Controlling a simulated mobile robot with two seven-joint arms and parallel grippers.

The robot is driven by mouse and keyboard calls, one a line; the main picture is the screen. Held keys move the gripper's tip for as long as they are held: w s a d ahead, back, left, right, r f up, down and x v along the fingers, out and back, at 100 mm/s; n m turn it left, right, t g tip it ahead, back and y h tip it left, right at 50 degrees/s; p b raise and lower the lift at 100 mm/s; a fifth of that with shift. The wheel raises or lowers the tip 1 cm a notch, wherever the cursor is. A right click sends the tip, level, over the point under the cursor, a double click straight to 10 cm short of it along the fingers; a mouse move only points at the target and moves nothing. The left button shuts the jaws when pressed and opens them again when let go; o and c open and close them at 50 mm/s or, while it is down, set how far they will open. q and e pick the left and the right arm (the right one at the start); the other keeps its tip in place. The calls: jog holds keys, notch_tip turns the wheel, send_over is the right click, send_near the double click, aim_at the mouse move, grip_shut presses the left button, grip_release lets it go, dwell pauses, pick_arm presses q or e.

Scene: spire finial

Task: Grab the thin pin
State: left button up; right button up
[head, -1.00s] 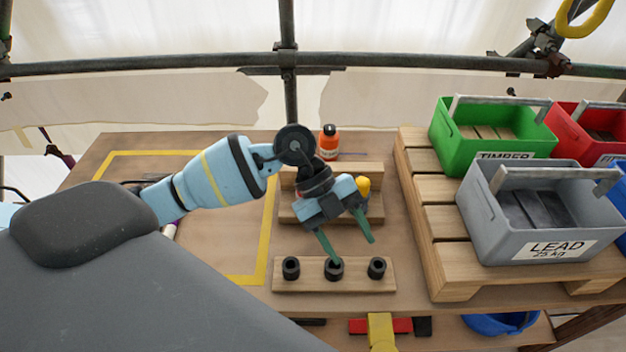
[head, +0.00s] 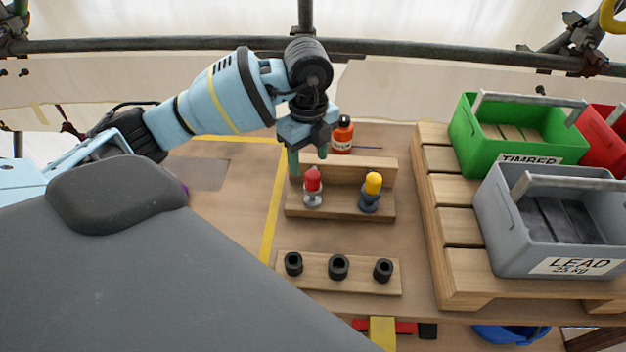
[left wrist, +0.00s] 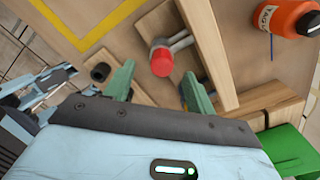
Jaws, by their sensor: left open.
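A red-topped pin (head: 313,180) with a silvery stem and base stands in a wooden rack (head: 340,207). A yellow-topped pin (head: 372,186) with a dark blue-grey body stands to its right; which is the thinner is hard to tell. My left gripper (head: 308,161) is open and empty, pointing down above and behind the red-topped pin. In the left wrist view the red top (left wrist: 161,61) shows between and just beyond the two green fingertips (left wrist: 157,77), apart from them. The yellow-topped pin is mostly hidden there. My right gripper is not in view.
A wooden block with three black sockets (head: 338,267) lies in front of the rack. An orange bottle (head: 342,134) stands behind it, beside a thin dark rod. A pallet at right holds a green crate (head: 520,135) and a grey crate (head: 550,225). Bare table lies left of the rack.

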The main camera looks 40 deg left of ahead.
aim_at(313, 173)
pick_arm(q)
jog(key=shift+w+d+f, duration=0.1)
jog(key=shift+d+f, duration=0.1)
jog(key=shift+f, duration=1.1)
jog(key=shift+w+d+f, duration=0.1)
jog(key=shift+d+f, duration=0.1)
jog(key=shift+f, duration=1.1)
jog(key=shift+c, duration=0.2)
jog(key=c, duration=1)
notch_tip(313, 173, up, 10)
jog(key=shift+r, duration=0.1)
